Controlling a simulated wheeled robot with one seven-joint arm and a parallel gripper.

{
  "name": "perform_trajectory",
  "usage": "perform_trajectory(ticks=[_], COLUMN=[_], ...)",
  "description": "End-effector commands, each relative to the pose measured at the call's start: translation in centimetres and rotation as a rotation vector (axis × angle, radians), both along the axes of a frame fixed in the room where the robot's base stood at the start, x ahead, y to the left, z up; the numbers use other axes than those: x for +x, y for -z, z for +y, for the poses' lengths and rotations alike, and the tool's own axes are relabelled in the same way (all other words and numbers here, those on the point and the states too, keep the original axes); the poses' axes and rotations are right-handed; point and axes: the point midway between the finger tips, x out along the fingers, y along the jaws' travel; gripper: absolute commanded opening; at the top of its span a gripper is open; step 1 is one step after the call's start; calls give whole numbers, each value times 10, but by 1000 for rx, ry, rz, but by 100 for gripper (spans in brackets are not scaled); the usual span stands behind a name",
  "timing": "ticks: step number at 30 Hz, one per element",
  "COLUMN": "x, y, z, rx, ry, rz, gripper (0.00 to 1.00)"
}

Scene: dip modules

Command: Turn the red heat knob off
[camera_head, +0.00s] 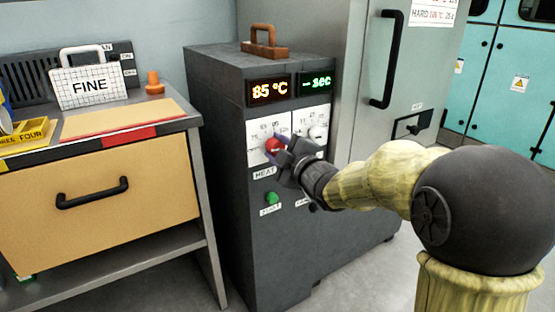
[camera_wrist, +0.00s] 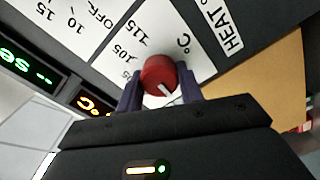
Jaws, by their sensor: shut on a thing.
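The red heat knob (camera_head: 273,145) sits on a white dial plate on the front of the dark grey machine (camera_head: 220,120). My gripper (camera_head: 284,152) is at the knob, with its fingers on either side of it. In the wrist view the red knob (camera_wrist: 158,75) is between the two dark fingers of my gripper (camera_wrist: 158,88), which is shut on it. A white pointer mark shows on the knob's face. The orange display (camera_head: 270,90) reads 85 °C. The word HEAT (camera_head: 265,174) is printed below the knob. My gripper partly hides the dial.
A white knob (camera_head: 317,132) is right of the heat knob, and a green button (camera_head: 271,198) is below. A green display (camera_head: 316,83) is above. A workbench (camera_head: 100,185) with a drawer stands to the left. A grey cabinet with a black handle (camera_head: 387,60) stands behind right.

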Motion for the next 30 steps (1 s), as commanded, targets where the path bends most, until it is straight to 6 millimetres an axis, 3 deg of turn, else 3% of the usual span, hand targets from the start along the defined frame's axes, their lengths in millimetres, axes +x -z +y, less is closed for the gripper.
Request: perform_trajectory(ticks=[12, 27, 28, 30], x=[-1, -1, -1, -1], y=[3, 3, 3, 3], z=[1, 1, 1, 1], rx=[-189, -214, -213, -213], ry=[-1, -2, -2, -2], rz=[-124, -139, -138, -138], gripper=[14, 14, 39, 53])
